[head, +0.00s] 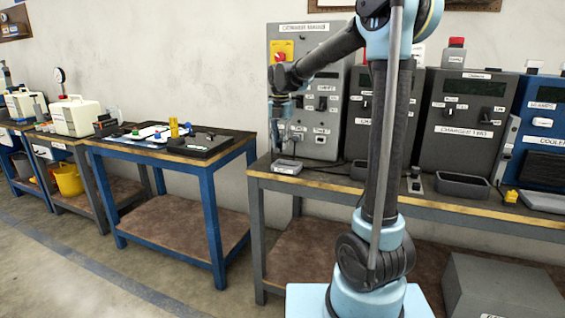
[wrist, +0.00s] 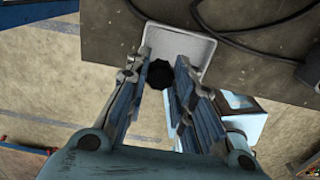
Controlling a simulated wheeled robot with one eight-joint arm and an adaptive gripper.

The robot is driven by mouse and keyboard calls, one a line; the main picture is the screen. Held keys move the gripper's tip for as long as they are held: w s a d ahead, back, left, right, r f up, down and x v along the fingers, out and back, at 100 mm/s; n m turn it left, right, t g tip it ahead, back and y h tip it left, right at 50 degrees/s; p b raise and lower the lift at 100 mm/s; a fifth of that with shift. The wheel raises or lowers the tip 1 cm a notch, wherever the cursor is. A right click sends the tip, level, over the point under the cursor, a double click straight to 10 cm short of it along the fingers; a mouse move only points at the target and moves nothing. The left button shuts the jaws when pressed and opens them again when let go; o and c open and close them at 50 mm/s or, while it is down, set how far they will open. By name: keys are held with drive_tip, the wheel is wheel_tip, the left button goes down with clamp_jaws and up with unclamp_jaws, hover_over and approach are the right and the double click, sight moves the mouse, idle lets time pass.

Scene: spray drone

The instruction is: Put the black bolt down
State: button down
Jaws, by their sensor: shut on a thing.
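The black bolt (wrist: 160,74) shows in the wrist view as a dark, many-sided head between the fingers. My gripper (wrist: 165,66) is shut on it; the fingers stand apart by about the bolt's width. In the head view my gripper (head: 280,122) points down in front of the left grey cabinet, and the bolt is too small to make out. A small light grey tray (head: 287,167) lies below it on the bench. In the wrist view the tray (wrist: 200,50) is behind and under the fingertips, with the bolt over its near part.
The tray sits at the left end of the grey bench (head: 420,200), near its front edge. Black cables (wrist: 240,42) lie beside it. A dark tray (head: 462,185) stands further right. A blue table (head: 170,165) with small items stands left, across a gap.

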drive_tip(key=shift+f, duration=3.25)
drive_tip(key=c, duration=1.4)
unclamp_jaws()
drive_tip(key=shift+o, duration=0.2)
